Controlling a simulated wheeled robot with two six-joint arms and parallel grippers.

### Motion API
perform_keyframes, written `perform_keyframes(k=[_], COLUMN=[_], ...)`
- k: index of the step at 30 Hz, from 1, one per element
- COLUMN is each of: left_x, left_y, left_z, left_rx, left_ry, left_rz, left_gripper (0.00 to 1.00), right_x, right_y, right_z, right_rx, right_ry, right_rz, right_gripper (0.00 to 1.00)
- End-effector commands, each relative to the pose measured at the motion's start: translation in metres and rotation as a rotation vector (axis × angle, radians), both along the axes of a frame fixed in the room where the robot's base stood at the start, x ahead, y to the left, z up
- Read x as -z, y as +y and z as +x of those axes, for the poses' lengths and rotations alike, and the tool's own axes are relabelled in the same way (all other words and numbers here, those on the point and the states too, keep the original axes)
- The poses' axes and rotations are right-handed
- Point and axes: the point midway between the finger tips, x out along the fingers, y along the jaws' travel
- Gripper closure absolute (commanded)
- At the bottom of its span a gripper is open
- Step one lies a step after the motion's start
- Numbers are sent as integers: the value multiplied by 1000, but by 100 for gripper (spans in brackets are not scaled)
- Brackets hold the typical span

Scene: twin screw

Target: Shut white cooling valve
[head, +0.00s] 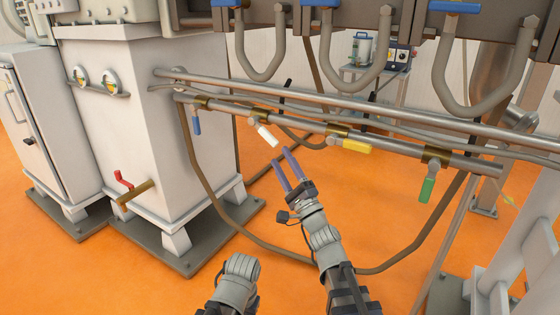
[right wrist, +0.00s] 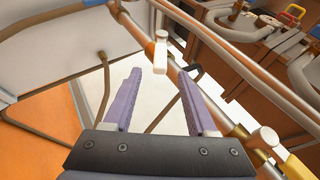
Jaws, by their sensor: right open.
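The white cooling valve handle (head: 267,135) sits on the lower pipe, between the blue and yellow valves. It slants down to the right, at an angle to the pipe. My right gripper (head: 286,169) is open and empty, just below and right of the handle, fingers pointing up toward it. In the right wrist view the white handle (right wrist: 160,52) shows ahead, beyond and between the open fingers (right wrist: 163,98), with no contact visible. My left arm's grey link shows at the bottom of the head view; its gripper is not visible.
On the same pipe (head: 470,164) are a blue handle (head: 197,126) hanging down, a yellow handle (head: 351,145) along the pipe and a green handle (head: 427,188) hanging down. A brown hose (head: 205,185) loops below. A white cabinet (head: 140,130) stands left.

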Motion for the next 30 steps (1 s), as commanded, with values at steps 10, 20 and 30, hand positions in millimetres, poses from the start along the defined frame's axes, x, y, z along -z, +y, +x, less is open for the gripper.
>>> perform_keyframes(k=[10, 20, 30], left_x=[-19, -49, -54], left_y=[0, 0, 0], left_z=[0, 0, 0], left_rx=[0, 0, 0], left_ry=[0, 0, 0], left_rz=[0, 0, 0], left_gripper=[50, 50, 50], right_x=[-22, -26, -16], right_y=[-22, -67, -79], right_z=[2, -11, -19], right_rx=[143, 422, 472], right_ry=[-209, -767, -943], right_rz=[-323, -1105, -1302], right_gripper=[73, 100, 100])
